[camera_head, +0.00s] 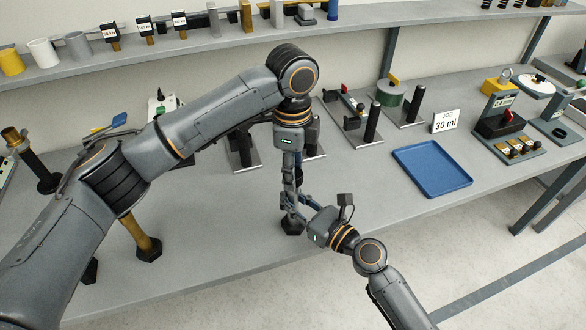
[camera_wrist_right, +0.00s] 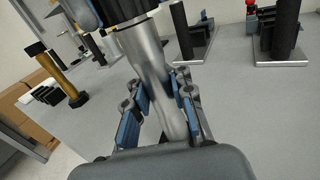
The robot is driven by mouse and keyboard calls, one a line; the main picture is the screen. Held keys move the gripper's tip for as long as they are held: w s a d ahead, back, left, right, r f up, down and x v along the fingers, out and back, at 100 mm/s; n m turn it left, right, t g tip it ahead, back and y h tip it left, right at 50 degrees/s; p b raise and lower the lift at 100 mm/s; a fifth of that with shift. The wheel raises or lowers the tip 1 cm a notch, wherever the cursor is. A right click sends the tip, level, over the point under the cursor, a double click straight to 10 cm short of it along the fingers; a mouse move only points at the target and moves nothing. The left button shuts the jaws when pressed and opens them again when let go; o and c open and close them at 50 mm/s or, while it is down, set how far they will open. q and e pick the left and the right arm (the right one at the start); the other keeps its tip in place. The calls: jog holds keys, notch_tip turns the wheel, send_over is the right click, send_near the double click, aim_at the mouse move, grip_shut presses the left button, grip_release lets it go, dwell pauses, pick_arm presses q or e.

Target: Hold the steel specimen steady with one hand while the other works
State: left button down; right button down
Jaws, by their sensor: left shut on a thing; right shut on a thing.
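The steel specimen (camera_wrist_right: 150,62) is a shiny bar with a narrowed middle and shows large in the right wrist view. In the head view it stands near the table's front, mostly hidden by the grippers, with its dark foot (camera_head: 292,228) below them. My left gripper (camera_head: 292,190) reaches down from above and is shut on the specimen's upper part. My right gripper (camera_head: 294,206) comes in from the front right, shut on the specimen lower down. Its blue-padded fingers also show either side of the bar in the right wrist view (camera_wrist_right: 160,105).
A brass-coloured specimen (camera_head: 146,232) stands left of the grippers, partly behind my left arm. Black-post fixtures (camera_head: 352,118) stand behind. Bare tabletop lies between grippers and tray.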

pick_arm(q)
jog(key=m, duration=0.6)
jog(key=c, duration=0.8)
grip_release()
jog(key=shift+r, duration=2.25)
jog(key=shift+c, duration=0.6)
